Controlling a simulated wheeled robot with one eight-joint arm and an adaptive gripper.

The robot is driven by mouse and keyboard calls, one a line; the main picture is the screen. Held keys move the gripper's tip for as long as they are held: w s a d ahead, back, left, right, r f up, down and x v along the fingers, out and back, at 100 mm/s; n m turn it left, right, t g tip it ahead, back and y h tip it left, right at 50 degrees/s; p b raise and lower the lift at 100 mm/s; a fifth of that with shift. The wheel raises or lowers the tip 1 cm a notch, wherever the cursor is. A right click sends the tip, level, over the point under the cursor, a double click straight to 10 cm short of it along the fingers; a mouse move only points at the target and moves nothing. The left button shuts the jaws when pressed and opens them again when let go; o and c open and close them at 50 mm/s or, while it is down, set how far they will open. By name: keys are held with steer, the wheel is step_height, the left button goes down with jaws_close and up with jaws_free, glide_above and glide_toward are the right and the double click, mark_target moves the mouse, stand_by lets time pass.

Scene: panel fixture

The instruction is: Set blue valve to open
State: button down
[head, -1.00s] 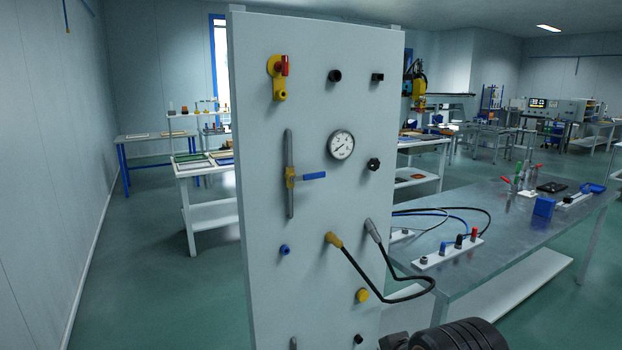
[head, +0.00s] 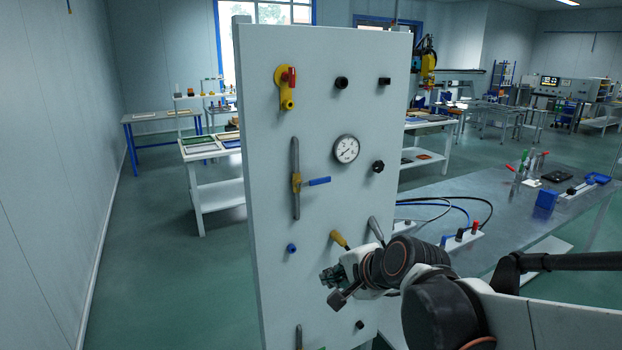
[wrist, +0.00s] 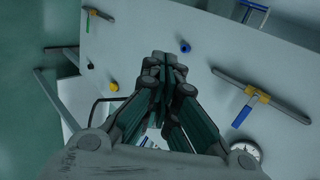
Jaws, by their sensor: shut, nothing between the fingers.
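The blue valve has a brass body (head: 296,182) on a vertical grey pipe (head: 295,155). Its blue lever handle (head: 318,182) points right, roughly level and across the pipe. In the wrist view the handle (wrist: 242,116) and pipe (wrist: 285,107) lie to the right of my gripper (wrist: 163,62). In the head view my gripper (head: 335,288) is in front of the lower panel, below and slightly right of the handle. It is shut, empty and apart from the valve.
A yellow plug (head: 339,238) is near my arm. A metal workbench (head: 500,195) stands right of the panel.

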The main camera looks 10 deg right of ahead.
mark_target(315, 182)
steer(key=w+d+r+m+t+p, duration=0.25)
steer(key=w+d+m+p, duration=0.2)
steer(key=w+m, duration=0.4)
steer(key=w+d+r+m+t+p, duration=0.2)
steer(key=w+d+r+m+p, duration=0.15)
steer(key=w+m+p, duration=0.5)
steer(key=w+a+m+b, duration=0.1)
steer(key=w+a+b, duration=0.1)
steer(key=w, duration=0.5)
steer(key=shift+w+a+r+m+y, duration=0.3)
steer(key=shift+a+r+m, duration=0.1)
steer(key=shift+a, duration=0.25)
